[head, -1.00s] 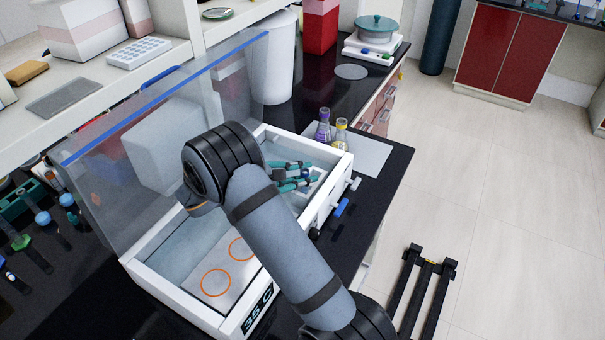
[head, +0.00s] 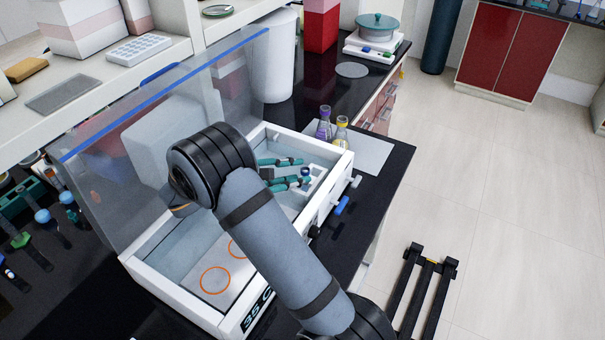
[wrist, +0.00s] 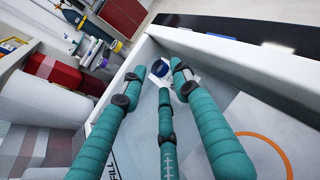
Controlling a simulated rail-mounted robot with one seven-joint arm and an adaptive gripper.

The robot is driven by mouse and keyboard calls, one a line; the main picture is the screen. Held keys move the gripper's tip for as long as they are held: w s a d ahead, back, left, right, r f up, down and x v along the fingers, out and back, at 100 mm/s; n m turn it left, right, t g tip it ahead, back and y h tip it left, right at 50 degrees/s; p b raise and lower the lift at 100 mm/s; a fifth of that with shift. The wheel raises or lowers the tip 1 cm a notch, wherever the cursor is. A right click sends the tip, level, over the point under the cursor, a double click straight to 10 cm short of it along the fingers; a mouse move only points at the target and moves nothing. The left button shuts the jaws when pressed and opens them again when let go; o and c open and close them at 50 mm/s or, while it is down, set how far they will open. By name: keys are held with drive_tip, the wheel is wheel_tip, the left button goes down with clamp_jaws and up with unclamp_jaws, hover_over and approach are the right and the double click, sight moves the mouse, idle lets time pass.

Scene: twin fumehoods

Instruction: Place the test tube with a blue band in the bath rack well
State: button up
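The test tube shows as a dark blue top (head: 305,171) at the white bath rack (head: 318,174), in the far right end of the water bath. It also shows in the wrist view (wrist: 160,68), just beyond my fingertips. Its lower part is hidden, so I cannot tell how deep it sits or in which well. My gripper (wrist: 157,82) has its teal fingers spread, with a visible gap around the tube's top and nothing clasped. In the head view my arm hides part of the bath.
The bath (head: 150,283) has white walls and a raised clear lid (head: 125,140) on its left. A purple flask (head: 324,124) and a yellow flask (head: 341,132) stand just outside its far right wall. Orange rings mark the near bath floor.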

drive_tip(key=v, duration=0.9)
drive_tip(key=shift+b, duration=0.4)
drive_tip(key=shift+w, duration=0.1)
